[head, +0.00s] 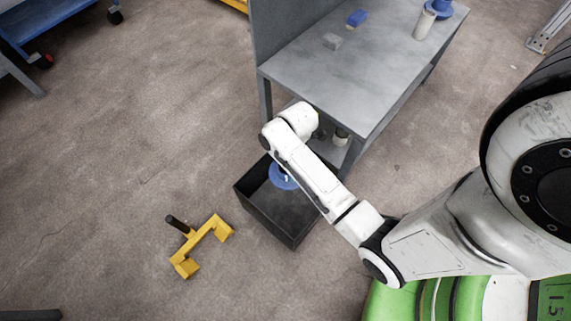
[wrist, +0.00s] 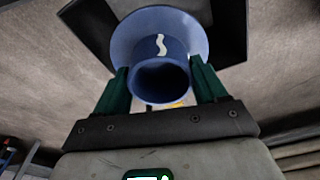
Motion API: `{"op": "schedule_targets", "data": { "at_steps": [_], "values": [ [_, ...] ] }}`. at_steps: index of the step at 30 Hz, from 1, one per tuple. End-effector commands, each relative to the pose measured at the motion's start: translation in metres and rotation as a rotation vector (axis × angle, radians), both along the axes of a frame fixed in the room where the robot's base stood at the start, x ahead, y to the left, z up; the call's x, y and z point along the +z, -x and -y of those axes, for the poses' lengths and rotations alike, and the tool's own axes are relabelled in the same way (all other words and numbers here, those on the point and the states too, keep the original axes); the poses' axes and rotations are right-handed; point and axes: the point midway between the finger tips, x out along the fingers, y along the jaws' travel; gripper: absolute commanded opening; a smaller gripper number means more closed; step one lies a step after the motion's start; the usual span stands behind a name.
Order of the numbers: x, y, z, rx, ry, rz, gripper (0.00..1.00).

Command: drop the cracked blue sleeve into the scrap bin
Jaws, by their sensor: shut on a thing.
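The cracked blue sleeve (wrist: 160,45) has a wide flange and a pale jagged mark on its side. In the wrist view it sits between the two green fingers of my gripper (wrist: 160,70), which is shut on it. In the head view the sleeve (head: 279,178) shows partly beside my forearm, over the inside of the black open scrap bin (head: 262,205). My fingers are hidden there by the arm. The bin stands on the floor by the bench, and its dark walls (wrist: 92,22) also show behind the sleeve in the wrist view. The sleeve's exact height cannot be told.
A grey bench (head: 335,85) stands behind the bin, with a blue block (head: 357,18), a grey block (head: 332,41), a pale cylinder (head: 424,25) and another blue flanged part (head: 439,9). A yellow bracket (head: 207,240) lies left of the bin.

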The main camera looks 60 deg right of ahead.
Motion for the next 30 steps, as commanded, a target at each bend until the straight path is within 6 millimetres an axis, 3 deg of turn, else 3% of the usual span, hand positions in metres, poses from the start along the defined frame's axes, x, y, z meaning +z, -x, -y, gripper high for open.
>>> {"op": "schedule_targets", "data": {
  "at_steps": [1, 4, 14, 15, 24, 30],
  "values": [
    [-0.0104, -0.0001, 0.0002, 0.0, 0.001, 0.001, 0.33],
    [-0.0157, -0.0001, 0.0003, 0.0, 0.001, 0.001, 0.33],
    [-0.0162, -0.0001, 0.0002, 0.0, 0.001, 0.001, 0.33],
    [-0.0162, -0.0001, 0.0002, 0.0, 0.001, 0.001, 0.72],
    [-0.0165, 0.0, 0.0001, 0.0, 0.0, 0.0, 1.0],
    [-0.0166, 0.0003, -0.0001, 0.0, -0.001, -0.001, 1.0]
  ]
}}
